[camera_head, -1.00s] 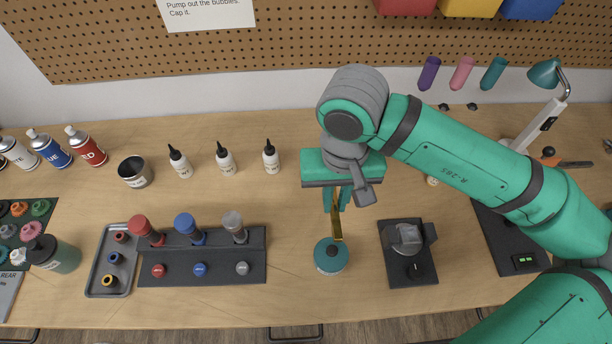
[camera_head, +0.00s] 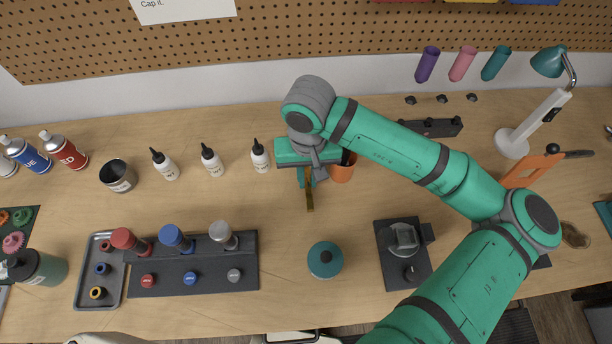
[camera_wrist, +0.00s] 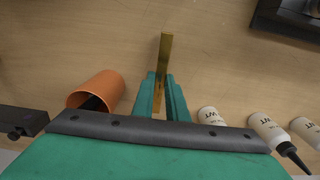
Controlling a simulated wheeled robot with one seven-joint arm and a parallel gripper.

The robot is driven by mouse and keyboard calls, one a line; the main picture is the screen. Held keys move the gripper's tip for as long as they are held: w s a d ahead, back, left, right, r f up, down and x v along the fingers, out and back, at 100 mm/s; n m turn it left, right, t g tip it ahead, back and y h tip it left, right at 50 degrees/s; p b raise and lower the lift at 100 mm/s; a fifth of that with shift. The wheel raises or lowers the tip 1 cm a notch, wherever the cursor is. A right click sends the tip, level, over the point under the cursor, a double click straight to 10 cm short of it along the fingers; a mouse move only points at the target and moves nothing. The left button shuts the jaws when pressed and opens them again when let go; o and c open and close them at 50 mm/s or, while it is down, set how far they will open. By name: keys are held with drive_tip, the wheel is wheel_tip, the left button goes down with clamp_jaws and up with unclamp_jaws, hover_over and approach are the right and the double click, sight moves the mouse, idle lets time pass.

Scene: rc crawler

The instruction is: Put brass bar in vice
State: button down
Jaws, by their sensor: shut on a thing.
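My gripper (camera_head: 307,180) is over the back middle of the bench, just left of an orange cup. It is shut on the brass bar (camera_head: 309,200), a slim gold-coloured bar sticking out past the fingertips.
White bottles (camera_head: 260,156) stand to the left. A round teal-topped container (camera_head: 325,259) sits left of the dark device. The bench between cup and device is clear.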

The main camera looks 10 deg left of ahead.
drive_tip(key=shift+f, duration=0.45)
drive_tip(key=shift+s+f, duration=0.15)
drive_tip(key=shift+s, duration=0.1)
drive_tip(key=shift+f, duration=0.1)
drive_tip(key=c, duration=1.7)
unclamp_jaws()
drive_tip(key=shift+c, duration=0.2)
